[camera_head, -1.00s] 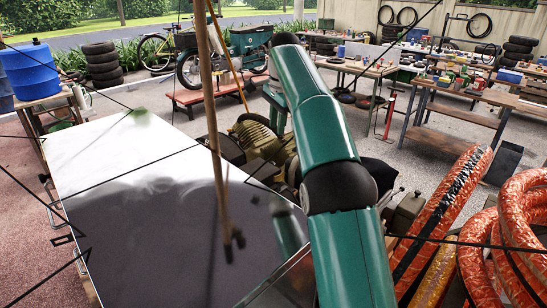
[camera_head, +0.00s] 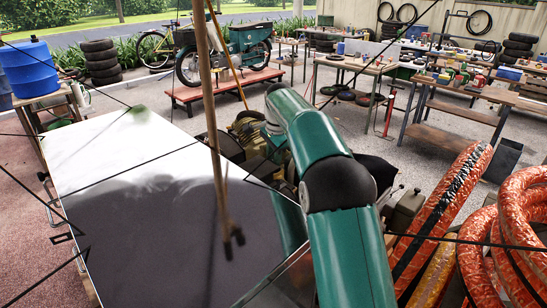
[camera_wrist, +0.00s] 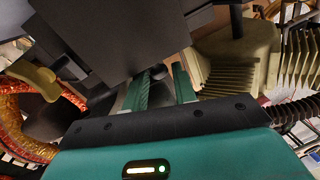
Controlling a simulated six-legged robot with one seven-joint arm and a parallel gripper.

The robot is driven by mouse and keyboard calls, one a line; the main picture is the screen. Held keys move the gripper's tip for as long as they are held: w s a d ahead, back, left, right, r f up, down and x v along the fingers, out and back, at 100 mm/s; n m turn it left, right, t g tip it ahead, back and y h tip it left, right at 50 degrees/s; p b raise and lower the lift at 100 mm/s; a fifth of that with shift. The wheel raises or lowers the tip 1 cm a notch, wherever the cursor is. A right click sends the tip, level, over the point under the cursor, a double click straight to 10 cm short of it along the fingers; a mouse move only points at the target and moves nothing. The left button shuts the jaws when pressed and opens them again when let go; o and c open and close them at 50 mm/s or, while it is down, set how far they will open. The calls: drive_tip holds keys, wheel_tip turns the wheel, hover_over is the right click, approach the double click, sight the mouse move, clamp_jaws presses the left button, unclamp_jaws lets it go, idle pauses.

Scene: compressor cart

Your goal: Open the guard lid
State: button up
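In the wrist view a large dark grey box-shaped part (camera_wrist: 120,40) fills the upper middle, very close; I cannot tell for sure whether it is the guard lid. My gripper (camera_wrist: 165,80) shows below it as two green fingers, apart, with nothing clearly held between them. Their tips lie at the box's lower edge; I cannot tell if they touch it. A tan finned compressor cylinder (camera_wrist: 235,58) is to the right; the olive compressor also shows in the head view (camera_head: 246,130). There my arm hides the gripper.
A yellowish lever-like part (camera_wrist: 35,78) and orange hoses (camera_wrist: 15,130) are at left in the wrist view. In the head view, orange hose coils (camera_head: 520,225) lie at right. Workbenches (camera_head: 460,108) and a motorbike (camera_head: 225,52) stand behind, with open gravel between.

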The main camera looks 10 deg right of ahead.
clamp_jaws()
